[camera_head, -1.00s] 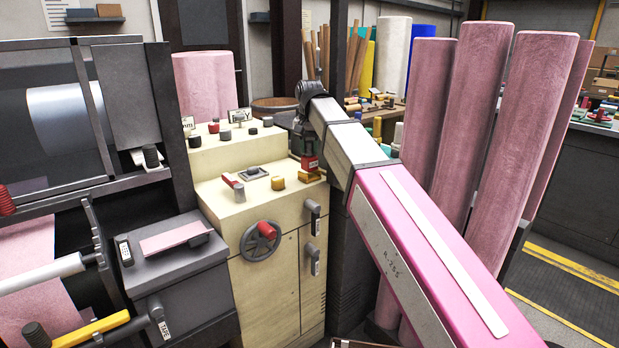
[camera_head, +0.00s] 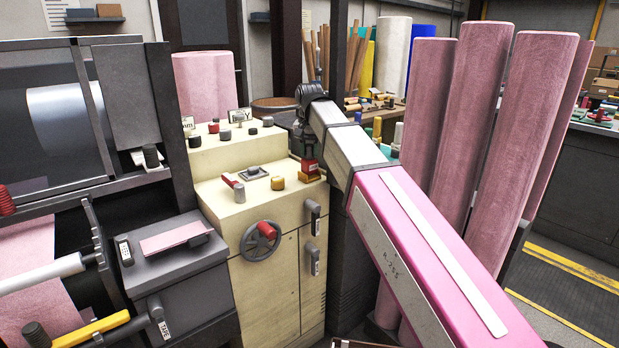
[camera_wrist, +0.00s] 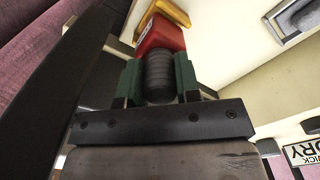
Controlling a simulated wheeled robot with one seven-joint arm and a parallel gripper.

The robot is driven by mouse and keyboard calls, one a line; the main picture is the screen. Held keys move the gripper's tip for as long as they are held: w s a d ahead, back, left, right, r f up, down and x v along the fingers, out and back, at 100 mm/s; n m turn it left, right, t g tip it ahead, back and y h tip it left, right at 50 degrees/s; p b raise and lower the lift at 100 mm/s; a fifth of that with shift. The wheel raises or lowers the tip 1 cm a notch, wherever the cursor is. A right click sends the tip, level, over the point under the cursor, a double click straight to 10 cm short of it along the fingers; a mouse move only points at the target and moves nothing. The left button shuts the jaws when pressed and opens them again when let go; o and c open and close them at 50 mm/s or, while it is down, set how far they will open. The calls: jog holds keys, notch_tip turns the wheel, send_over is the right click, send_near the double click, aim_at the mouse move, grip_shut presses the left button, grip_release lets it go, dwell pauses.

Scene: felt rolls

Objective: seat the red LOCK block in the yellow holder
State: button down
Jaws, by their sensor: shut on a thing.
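The red LOCK block (camera_head: 309,166) is at the right end of the cream cabinet top, directly above the yellow holder (camera_head: 310,178). Its underside appears to meet the holder, but I cannot tell how deep it sits. In the wrist view the block (camera_wrist: 160,36) has a dark ribbed knob, and the green fingers of my gripper (camera_wrist: 158,68) are shut on that knob from both sides. Yellow edges of the holder (camera_wrist: 178,10) show past the block, which hides most of it. In the head view my gripper (camera_head: 304,146) is partly hidden by my arm.
On the cabinet top (camera_head: 215,197) are a yellow knob (camera_head: 277,183), a red-handled lever (camera_head: 235,186) and a metal-framed switch (camera_head: 252,172). A raised console (camera_head: 222,148) with several knobs stands behind. Tall pink felt rolls (camera_head: 480,110) stand to the right of my arm.

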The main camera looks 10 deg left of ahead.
jog(key=shift+f, duration=0.65)
dwell(0.7)
jog(key=c, duration=0.8)
grip_release()
jog(key=shift+o, duration=0.2)
notch_tip(320, 180, up, 11)
jog(key=shift+f, duration=0.1)
